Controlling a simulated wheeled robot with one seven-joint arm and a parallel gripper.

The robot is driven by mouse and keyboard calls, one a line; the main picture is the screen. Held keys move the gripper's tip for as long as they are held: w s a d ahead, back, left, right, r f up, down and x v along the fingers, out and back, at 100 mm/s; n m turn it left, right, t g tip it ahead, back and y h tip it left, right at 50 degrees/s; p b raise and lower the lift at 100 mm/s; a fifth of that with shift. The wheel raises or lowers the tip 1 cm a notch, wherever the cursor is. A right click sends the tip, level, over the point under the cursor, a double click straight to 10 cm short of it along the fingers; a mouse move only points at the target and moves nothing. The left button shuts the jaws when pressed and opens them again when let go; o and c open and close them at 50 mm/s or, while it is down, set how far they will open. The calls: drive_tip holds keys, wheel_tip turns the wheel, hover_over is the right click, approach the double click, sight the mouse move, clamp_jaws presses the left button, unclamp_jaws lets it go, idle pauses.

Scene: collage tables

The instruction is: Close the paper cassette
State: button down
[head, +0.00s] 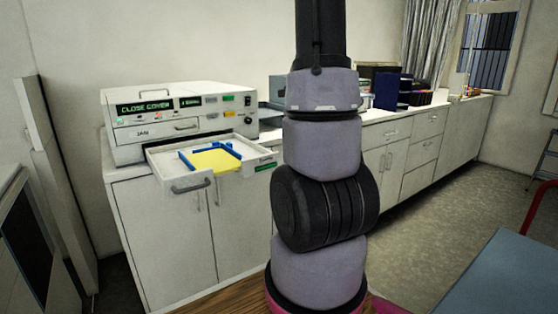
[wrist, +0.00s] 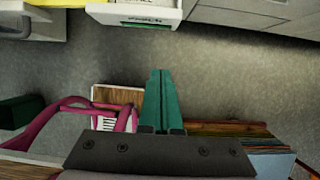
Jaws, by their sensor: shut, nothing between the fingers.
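The paper cassette (head: 163,155) is a white tray pulled out from the front of a white printer (head: 180,105) on the cabinet top. It holds yellow paper (head: 215,160) between blue guides (head: 185,158), and has a grey handle (head: 191,186) on its front. The printer's display reads "CLOSE COVER". In the wrist view, part of the cassette's white front with a green label (wrist: 140,20) shows at the top edge. My gripper (wrist: 160,73) has its green fingers together and empty, below the cassette in that picture and apart from it. The head view shows my arm, but not the fingers.
White cabinets (head: 170,235) run along the wall under the printer and to the right. Dark blue boxes (head: 393,91) stand on the far counter. A blue-grey table top (head: 505,285) is at the lower right. Grey floor (head: 430,210) lies open between it and the cabinets.

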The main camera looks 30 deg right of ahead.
sight(276, 157)
drive_tip(key=w+f, duration=0.5)
drive_tip(key=f, duration=0.2)
drive_tip(key=shift+w+a, duration=0.15)
drive_tip(key=shift+w, duration=0.8)
drive_tip(key=shift+r, duration=0.1)
